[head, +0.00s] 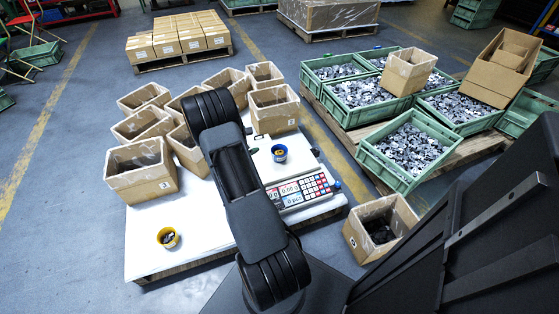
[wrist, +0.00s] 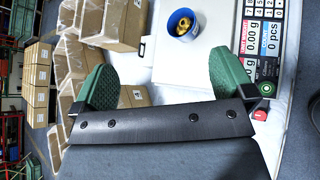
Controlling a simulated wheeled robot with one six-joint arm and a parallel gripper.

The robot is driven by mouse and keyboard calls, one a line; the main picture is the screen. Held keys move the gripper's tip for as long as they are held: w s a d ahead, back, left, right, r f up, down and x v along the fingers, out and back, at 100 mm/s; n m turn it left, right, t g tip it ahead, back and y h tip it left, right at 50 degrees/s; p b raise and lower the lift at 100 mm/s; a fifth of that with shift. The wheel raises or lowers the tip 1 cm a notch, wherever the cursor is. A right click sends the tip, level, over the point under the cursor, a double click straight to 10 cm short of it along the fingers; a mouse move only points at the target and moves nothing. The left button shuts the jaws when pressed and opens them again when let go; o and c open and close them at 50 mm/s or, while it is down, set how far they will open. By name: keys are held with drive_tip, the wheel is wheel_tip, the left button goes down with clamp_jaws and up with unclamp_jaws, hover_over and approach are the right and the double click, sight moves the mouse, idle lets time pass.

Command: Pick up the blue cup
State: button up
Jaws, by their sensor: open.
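The blue cup (head: 279,153) stands upright on the scale plate beside the keypad in the head view. It also shows at the top of the wrist view (wrist: 182,24), with yellowish contents inside. My gripper (wrist: 160,65) is open, with green fingers spread apart and nothing between them. The cup lies beyond the fingertips, apart from them. In the head view my arm hides the gripper.
The scale (head: 300,190) has a keypad and display at its front. A yellow cup (head: 168,237) with dark parts stands on the white pallet top (head: 205,225). Cardboard boxes (head: 142,170) crowd its left and back. Green crates (head: 405,150) stand at right.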

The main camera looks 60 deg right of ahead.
drive_tip(key=s+d+f+n+t+h+b, duration=0.1)
drive_tip(key=d+f+n, duration=0.25)
drive_tip(key=f, duration=0.55)
drive_tip(key=s+d+f+n+t+b, duration=0.1)
drive_tip(key=d+f+n+b, duration=0.2)
drive_tip(key=f, duration=0.7)
drive_tip(key=b, duration=0.2)
approach(283, 148)
drive_tip(key=shift+t, duration=0.3)
drive_tip(key=d+f+b, duration=0.2)
drive_tip(key=d, duration=0.1)
drive_tip(key=shift+s+d+f, duration=0.1)
drive_tip(key=shift+f, duration=0.15)
drive_tip(key=shift+d+b, duration=0.4)
drive_tip(key=shift+d, duration=0.1)
drive_tip(key=c, duration=0.7)
drive_tip(key=shift+c, duration=0.9)
drive_tip(key=shift+r, duration=0.15)
